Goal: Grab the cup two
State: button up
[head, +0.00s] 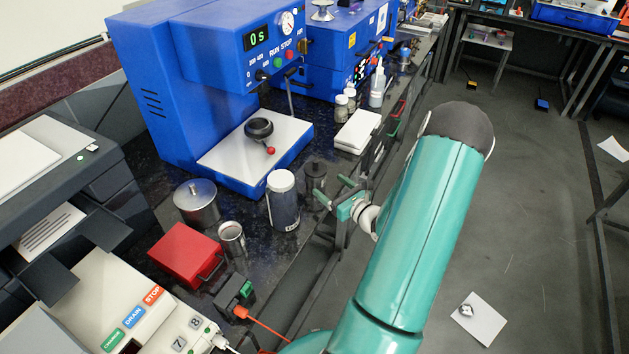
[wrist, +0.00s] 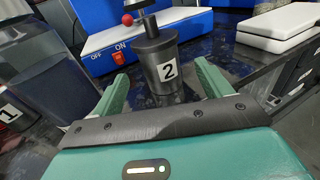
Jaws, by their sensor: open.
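Cup two is a dark grey cylinder with a white label reading 2. In the wrist view cup two (wrist: 160,62) stands upright on the dark counter, just beyond and between my gripper's (wrist: 160,85) green fingers. The fingers are open, one on each side of it, with gaps visible. In the head view cup two (head: 316,172) stands on the counter, partly hidden by my gripper (head: 334,191), which reaches in from the right. Another cup labelled 1 (wrist: 10,110) shows at the left of the wrist view.
A white-lidded clear jar (head: 283,205) stands just left of cup two. A blue press (head: 200,90) with a white base is behind. White boxes (head: 357,131) lie to the right. A red box (head: 187,256), a lidded metal pot (head: 196,203) and a metal cup (head: 232,238) stand nearer.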

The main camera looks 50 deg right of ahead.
aim_at(322, 179)
jog(key=w, duration=0.7)
jog(key=shift+w+d, duration=0.35)
jog(key=c, duration=1.3)
